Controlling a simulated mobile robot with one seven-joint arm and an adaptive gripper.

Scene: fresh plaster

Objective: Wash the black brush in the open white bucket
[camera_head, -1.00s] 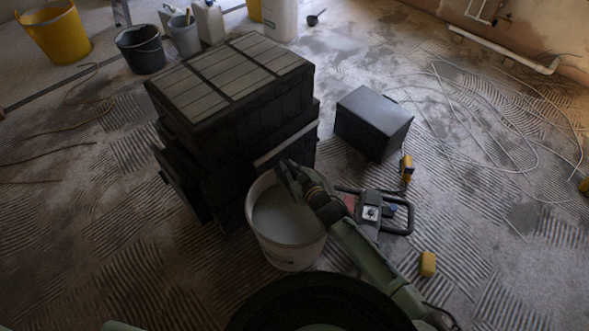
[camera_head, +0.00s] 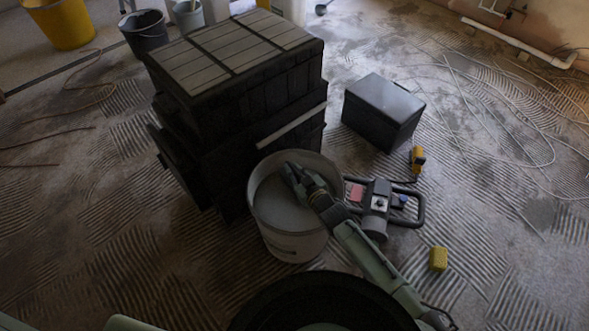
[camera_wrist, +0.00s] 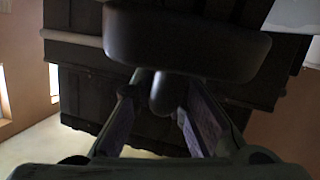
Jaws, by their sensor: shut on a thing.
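The open white bucket (camera_head: 291,244) stands on the floor in front of the stacked black boxes, with pale grey content inside. My gripper (camera_head: 291,172) is over the bucket's opening, inside the rim outline in the head view. In the wrist view my gripper (camera_wrist: 160,120) is shut on the black brush (camera_wrist: 185,45), with its handle between the fingers and its broad dark head beyond them. In the head view the brush cannot be told apart from the dark gripper. Whether the brush touches the content cannot be told.
A stack of black boxes (camera_head: 240,120) stands right behind the bucket. Loose cable (camera_head: 500,110) covers the right floor. A yellow bucket (camera_head: 60,22) stands far left.

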